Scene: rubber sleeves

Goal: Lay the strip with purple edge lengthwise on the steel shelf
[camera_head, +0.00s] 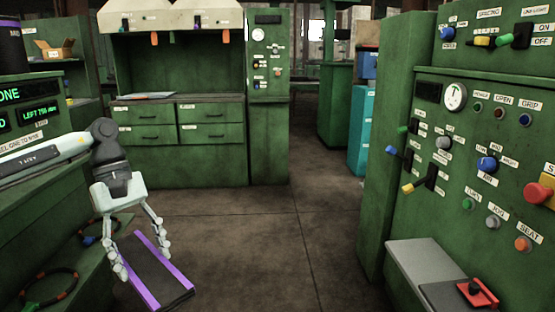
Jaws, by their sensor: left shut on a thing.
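A dark strip with purple edges (155,275) shows at the lower left, slanting from upper left to lower right. My left gripper (143,262) reaches down over it, with one finger along each purple edge. It is shut on the strip, which appears held in front of the left machine, above the floor. The steel shelf (420,258) is a bare grey ledge at the lower right, jutting from the green control machine, well apart from the strip. My right gripper is not in view.
A dark block with a red part (477,293) sits at the shelf's near side. The green control panel (480,155) with knobs and levers rises behind the shelf. Cable loops (48,288) are at the lower left. The floor (270,250) between is clear.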

